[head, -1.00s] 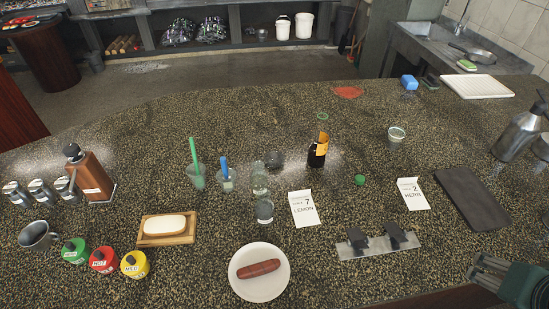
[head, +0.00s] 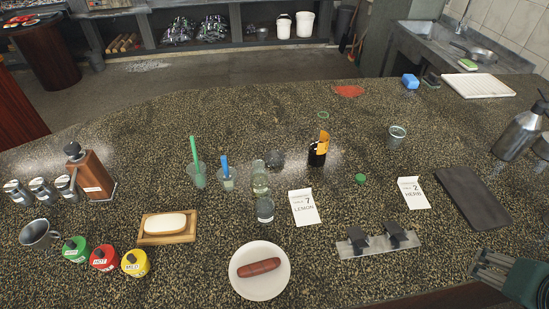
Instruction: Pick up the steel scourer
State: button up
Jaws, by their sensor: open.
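Near the lump stand a glass bottle (head: 260,180), cups with a green (head: 197,178) and a blue handle (head: 228,180), and a dark bottle (head: 318,150). A metal clip rack (head: 378,246), cards and a dark mat (head: 472,197) lie towards my gripper. The back centre counter is mostly clear.

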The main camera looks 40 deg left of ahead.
jog(key=w+a+r+n+y, duration=0.2)
jog(key=w+a, duration=0.2)
jog(key=a, duration=0.3)
jog(key=w+a+r+n+y, duration=0.2)
jog(key=w+a+n, duration=0.1)
jog(key=a, duration=0.5)
jog(key=w+a+n+g+y+p, duration=0.1)
jog(key=a+n+y, duration=0.25)
jog(key=a, duration=1.05)
jog(key=w+a+n+g+y, duration=0.2)
jog(key=a+n+y, duration=0.15)
jog(key=a, duration=1.05)
jog(key=s+a+n+g+y, duration=0.2)
jog(key=s+a+n+y, duration=0.15)
jog(key=a, duration=0.95)
send_near(275, 158)
jog(key=shift+w+a+r+h+p, duration=0.2)
jog(key=shift+a+r, duration=0.2)
jog(key=shift+a, duration=0.15)
jog(key=shift+w+a+r+h+p, duration=0.1)
jog(key=shift+w+a+r+h, duration=0.1)
jog(key=shift+a+r, duration=0.3)
jog(key=shift+f, duration=0.8)
jog(key=shift+a, duration=0.15)
jog(key=shift+x, duration=1.2)
